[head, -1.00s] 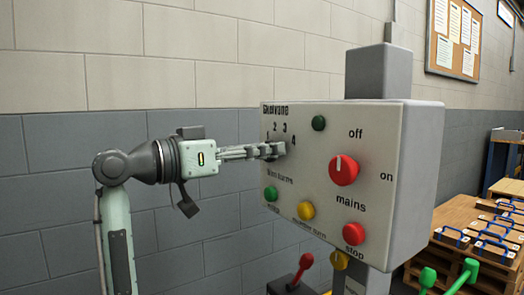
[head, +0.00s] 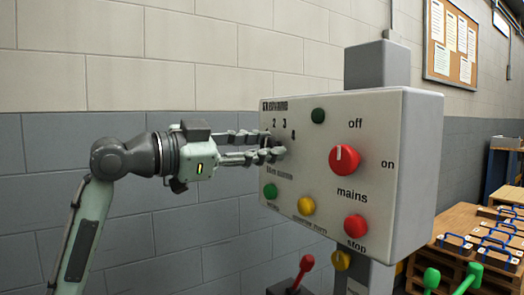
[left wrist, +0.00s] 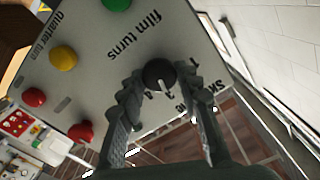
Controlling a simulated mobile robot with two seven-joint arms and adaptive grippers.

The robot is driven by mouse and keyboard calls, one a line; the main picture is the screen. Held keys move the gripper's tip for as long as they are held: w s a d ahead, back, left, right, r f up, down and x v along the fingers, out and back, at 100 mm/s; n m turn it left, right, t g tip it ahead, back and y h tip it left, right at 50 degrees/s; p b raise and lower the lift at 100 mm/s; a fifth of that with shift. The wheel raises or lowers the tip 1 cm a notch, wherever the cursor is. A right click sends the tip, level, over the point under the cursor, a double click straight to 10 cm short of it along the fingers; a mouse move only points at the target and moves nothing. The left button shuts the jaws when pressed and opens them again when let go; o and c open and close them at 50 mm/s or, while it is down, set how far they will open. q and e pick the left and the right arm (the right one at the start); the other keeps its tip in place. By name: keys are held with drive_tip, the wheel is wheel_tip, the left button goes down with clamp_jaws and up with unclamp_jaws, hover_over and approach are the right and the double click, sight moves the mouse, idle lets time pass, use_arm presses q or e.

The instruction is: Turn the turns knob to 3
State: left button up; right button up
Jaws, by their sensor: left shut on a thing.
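The film turns knob (left wrist: 158,74) is small and black with a pale pointer mark, seen in the left wrist view between my fingertips. Its mark points to the printed-number side, close to the 3; I cannot tell if it sits exactly on it. In the head view the fingers mostly hide the knob, with 2, 3 and 4 showing above it on the grey control panel (head: 390,215). My left gripper (head: 275,150) is shut on the knob, its two fingers one above the other. It also shows in the left wrist view (left wrist: 160,78). My right gripper is out of view.
The panel also has a red mains knob (head: 344,160), a dark green lamp (head: 318,115), a green button (head: 270,191), a yellow button (head: 306,206) and a red stop button (head: 355,226). A red lever (head: 305,264) stands below. A block wall is behind.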

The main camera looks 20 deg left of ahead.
use_arm(q)
drive_tip(key=shift+m, duration=0.4)
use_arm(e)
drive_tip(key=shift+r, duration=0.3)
use_arm(q)
drive_tip(key=o, duration=1.2)
drive_tip(key=shift+c, duration=0.2)
wheel_tip(320, 180, up, 10)
